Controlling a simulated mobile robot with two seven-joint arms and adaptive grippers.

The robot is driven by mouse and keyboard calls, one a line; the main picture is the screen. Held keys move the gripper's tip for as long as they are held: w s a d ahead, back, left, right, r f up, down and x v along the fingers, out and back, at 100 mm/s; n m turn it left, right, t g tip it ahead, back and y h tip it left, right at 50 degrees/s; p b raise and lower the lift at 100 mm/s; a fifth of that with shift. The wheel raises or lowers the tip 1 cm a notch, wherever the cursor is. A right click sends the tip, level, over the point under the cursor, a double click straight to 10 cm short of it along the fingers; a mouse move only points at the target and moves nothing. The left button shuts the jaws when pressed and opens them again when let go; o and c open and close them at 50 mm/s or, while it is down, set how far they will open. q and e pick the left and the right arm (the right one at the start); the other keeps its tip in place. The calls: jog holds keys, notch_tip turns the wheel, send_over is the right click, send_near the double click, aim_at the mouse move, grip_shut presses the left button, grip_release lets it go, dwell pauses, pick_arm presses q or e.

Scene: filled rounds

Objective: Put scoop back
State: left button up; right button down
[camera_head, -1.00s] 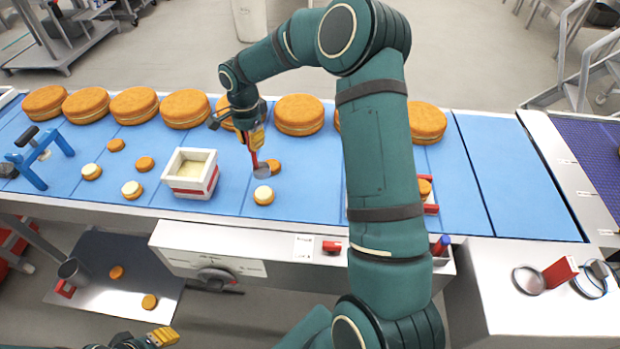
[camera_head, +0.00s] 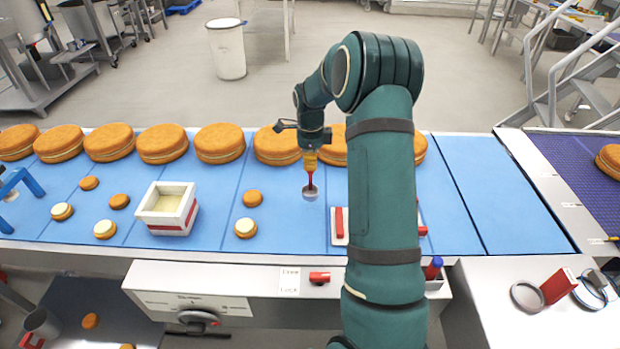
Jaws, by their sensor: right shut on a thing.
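My right gripper (camera_head: 311,158) is shut on the scoop (camera_head: 310,189), which has a red handle and a round metal bowl. The scoop hangs bowl down over the blue belt, right of the small rounds. Whether its bowl touches the belt I cannot tell. A pale tray with red parts (camera_head: 339,232) lies just right of the scoop, largely hidden behind my right arm. A white tub (camera_head: 154,219) with a red band and pale cream inside stands to the left on the belt. My left gripper is out of view.
Large orange rounds (camera_head: 219,143) line the belt's far side. Small rounds (camera_head: 252,198) lie near the tub, some topped with cream (camera_head: 245,228). A blue stand (camera_head: 15,186) is at the left edge. The blue belt (camera_head: 280,225) is clear between the small rounds and the tray.

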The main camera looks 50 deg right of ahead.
aim_at(310, 173)
jog(key=shift+f, duration=2.25)
jog(key=shift+f, duration=0.2)
jog(key=c, duration=1.1)
grip_release()
jog(key=shift+r, duration=0.1)
